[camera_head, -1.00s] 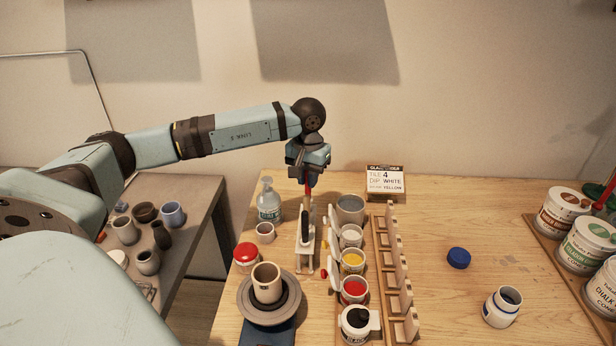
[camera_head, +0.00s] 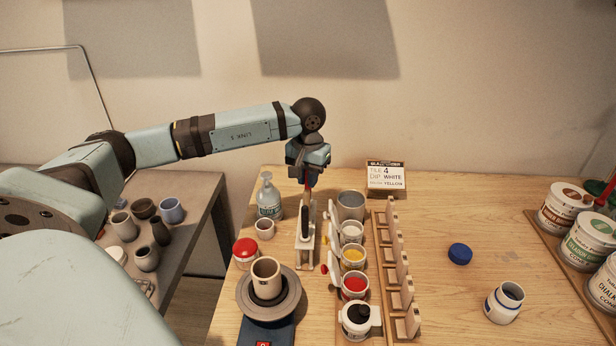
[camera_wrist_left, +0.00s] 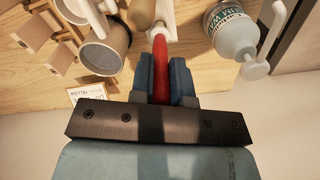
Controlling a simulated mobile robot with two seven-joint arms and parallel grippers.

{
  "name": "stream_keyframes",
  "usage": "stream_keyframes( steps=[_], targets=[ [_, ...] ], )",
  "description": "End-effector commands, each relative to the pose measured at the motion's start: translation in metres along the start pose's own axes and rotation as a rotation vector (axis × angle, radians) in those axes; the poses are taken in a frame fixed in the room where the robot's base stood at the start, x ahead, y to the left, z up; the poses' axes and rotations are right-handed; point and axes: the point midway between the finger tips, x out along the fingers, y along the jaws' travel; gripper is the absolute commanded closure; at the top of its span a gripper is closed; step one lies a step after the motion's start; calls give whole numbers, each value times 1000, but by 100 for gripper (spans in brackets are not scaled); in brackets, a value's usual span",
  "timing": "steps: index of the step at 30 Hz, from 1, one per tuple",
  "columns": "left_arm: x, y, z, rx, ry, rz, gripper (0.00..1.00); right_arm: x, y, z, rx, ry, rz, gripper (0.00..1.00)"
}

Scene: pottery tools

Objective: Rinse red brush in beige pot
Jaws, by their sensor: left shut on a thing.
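My left gripper (camera_head: 308,180) is at the back of the workbench, above the far end of a pale stand (camera_head: 304,258). It is shut on the red brush, whose red handle (camera_wrist_left: 160,65) shows between the blue fingers in the left wrist view. A bit of red also shows below the fingers in the head view. I cannot tell whether the brush's lower end still touches the stand. A grey-beige pot (camera_head: 351,206) stands just right of the gripper, at the far end of the paint row; it also shows in the left wrist view (camera_wrist_left: 100,55). My right gripper is out of view.
Several paint cups, including yellow (camera_head: 353,257) and red (camera_head: 354,286), line up in front of the pot. A wooden rack (camera_head: 397,270) stands to their right. A beige cup (camera_head: 266,273) sits on a wheel (camera_head: 284,303). A bottle (camera_head: 268,200) stands left of the gripper.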

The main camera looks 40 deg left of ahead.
Motion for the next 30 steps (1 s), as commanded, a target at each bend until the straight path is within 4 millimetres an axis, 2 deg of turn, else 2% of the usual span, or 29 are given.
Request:
stream_keyframes(
  steps=[21, 30],
  targets=[
    [19, 0, 0, 0, 0, 0, 100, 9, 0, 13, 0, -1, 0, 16],
    [19, 0, 0, 0, 0, 0, 100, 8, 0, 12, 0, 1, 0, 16]
  ],
)
